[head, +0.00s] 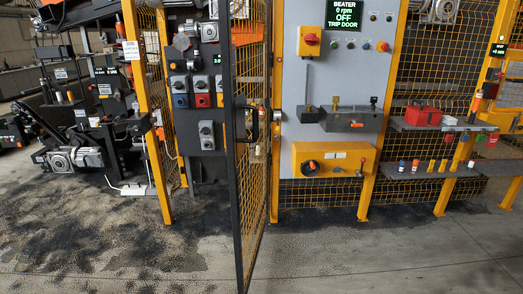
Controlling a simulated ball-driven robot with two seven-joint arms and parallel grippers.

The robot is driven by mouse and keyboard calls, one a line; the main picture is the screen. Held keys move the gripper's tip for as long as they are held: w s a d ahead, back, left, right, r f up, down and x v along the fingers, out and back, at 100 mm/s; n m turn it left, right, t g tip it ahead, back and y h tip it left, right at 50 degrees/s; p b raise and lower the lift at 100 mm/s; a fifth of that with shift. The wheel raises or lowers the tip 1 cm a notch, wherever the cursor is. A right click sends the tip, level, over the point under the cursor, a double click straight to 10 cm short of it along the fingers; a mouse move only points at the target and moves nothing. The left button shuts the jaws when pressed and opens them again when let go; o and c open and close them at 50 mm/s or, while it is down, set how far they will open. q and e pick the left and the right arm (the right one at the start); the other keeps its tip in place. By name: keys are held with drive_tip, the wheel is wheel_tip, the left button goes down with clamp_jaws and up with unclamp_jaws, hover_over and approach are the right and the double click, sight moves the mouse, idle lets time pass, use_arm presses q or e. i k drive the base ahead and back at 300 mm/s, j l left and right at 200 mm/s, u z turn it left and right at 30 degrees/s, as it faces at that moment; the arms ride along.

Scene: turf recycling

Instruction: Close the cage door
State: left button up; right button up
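The cage door (237,200) stands open in the middle of the head view. It has a dark metal frame filled with yellow wire mesh and is swung out toward me, seen nearly edge-on. Its far edge is beside the yellow post (275,165) to the right. A dark handle (252,124) sits about halfway up the door. The doorway lies between this post and the yellow post (148,110) on the left. Neither of my grippers is in view.
Through the doorway stands a dark control panel (205,140) with coloured switches. Right of the door are a grey panel reading BEATER 0 rpm OFF (345,70), a yellow box (333,160) and shelves (430,172) with small items. The dusty concrete floor (380,255) in front is clear.

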sight(234, 110)
drive_tip(key=i+l, duration=0.15)
drive_tip(key=i+j, duration=0.1)
drive_tip(key=i, duration=1.65)
drive_tip(key=j+u, duration=0.05)
